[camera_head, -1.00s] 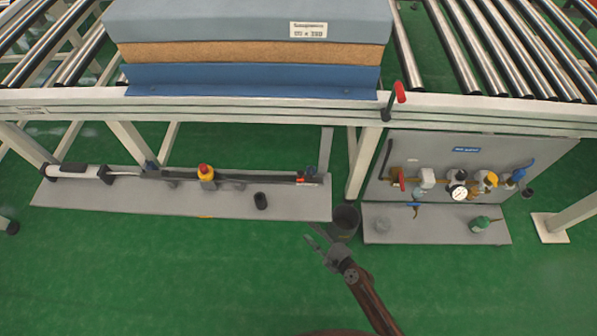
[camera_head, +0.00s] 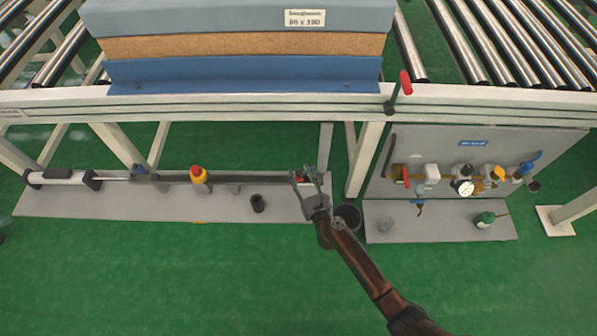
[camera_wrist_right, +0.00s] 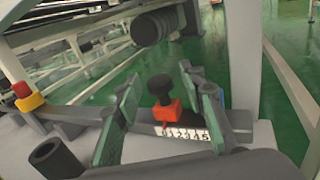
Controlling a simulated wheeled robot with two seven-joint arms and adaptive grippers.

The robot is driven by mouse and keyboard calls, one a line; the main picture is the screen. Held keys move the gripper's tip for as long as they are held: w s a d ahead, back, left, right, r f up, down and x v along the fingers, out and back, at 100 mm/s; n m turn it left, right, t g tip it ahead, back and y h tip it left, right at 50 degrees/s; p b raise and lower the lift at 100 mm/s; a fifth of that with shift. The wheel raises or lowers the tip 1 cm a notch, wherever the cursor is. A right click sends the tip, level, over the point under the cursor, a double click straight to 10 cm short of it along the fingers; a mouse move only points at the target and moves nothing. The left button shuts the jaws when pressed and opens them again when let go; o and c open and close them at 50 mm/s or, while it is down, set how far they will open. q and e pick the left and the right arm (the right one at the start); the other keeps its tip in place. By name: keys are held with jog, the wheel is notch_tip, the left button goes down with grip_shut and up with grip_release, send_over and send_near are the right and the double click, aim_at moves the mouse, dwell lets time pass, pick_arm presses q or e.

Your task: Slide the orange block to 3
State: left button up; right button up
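The orange block (camera_wrist_right: 167,112) with a black knob (camera_wrist_right: 161,88) on top sits on a rail in the right wrist view. Beside it is a white scale (camera_wrist_right: 186,134) numbered 0 to 5. The block is near the low-number end; its exact reading is unclear. My right gripper (camera_wrist_right: 163,80) is open, with one green-padded finger on each side of the block and no clear contact. In the head view the right gripper (camera_head: 308,180) is at the right end of the rail (camera_head: 245,179) and largely hides the block. My left gripper is not in view.
A dark bin (camera_head: 348,217) is right of my gripper. A gauge panel (camera_head: 470,150) stands further right. The conveyor frame (camera_head: 250,107) crosses above.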

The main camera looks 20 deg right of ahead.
jog(key=shift+w, duration=0.4)
jog(key=shift+c, duration=0.4)
grip_shut()
